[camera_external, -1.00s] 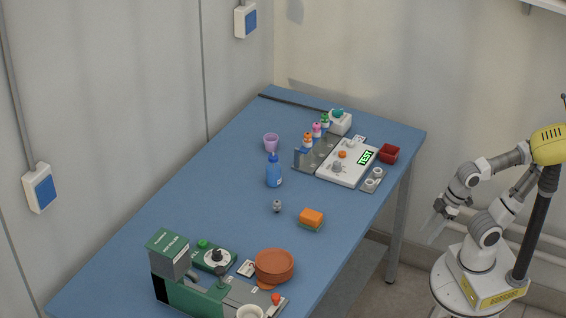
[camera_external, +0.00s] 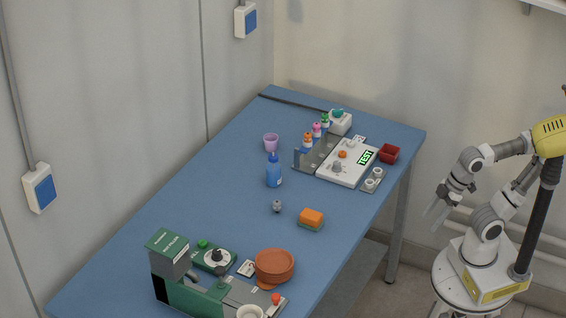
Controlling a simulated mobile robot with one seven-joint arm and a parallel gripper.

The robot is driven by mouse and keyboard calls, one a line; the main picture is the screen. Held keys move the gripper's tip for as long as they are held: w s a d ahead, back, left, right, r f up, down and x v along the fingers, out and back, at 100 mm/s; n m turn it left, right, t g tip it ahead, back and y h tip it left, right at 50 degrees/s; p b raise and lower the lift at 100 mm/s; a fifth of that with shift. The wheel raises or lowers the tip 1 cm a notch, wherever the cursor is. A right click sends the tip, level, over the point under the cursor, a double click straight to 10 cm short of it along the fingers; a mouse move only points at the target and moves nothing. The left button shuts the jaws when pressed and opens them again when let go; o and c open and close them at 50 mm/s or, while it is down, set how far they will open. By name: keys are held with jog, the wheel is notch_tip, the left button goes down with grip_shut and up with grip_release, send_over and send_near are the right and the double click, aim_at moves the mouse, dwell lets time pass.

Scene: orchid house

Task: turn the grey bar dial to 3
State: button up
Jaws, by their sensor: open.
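My gripper (camera_external: 433,218) is open and empty, off the table's right side in the air. It is well apart from the panel and touches nothing.
A red box (camera_external: 389,154) and a tray with white cups (camera_external: 372,179) flank the panel. A blue bottle (camera_external: 274,172), orange sponge (camera_external: 311,217) and green potting machine (camera_external: 190,290) stand nearer. The table's middle is mostly clear.

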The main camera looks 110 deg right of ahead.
notch_tip(320, 180, up, 30)
jog(key=w+d+r+n+g+h+p, duration=0.1)
jog(key=w+d+r+p, duration=0.25)
jog(key=w+p, duration=0.2)
jog(key=w+d+r+g+p, duration=0.1)
jog(key=w+d+r+p, duration=0.2)
jog(key=w+d+p, duration=0.25)
jog(key=n+g+y+p, duration=0.1)
jog(key=n+g+p, duration=0.3)
jog(key=p, duration=1.4)
send_over(336, 163)
notch_tip(336, 163, down, 24)
jog(key=r, duration=0.1)
notch_tip(336, 163, down, 18)
jog(key=shift+d+r, duration=0.1)
jog(key=shift+m, duration=0.3)
grip_shut()
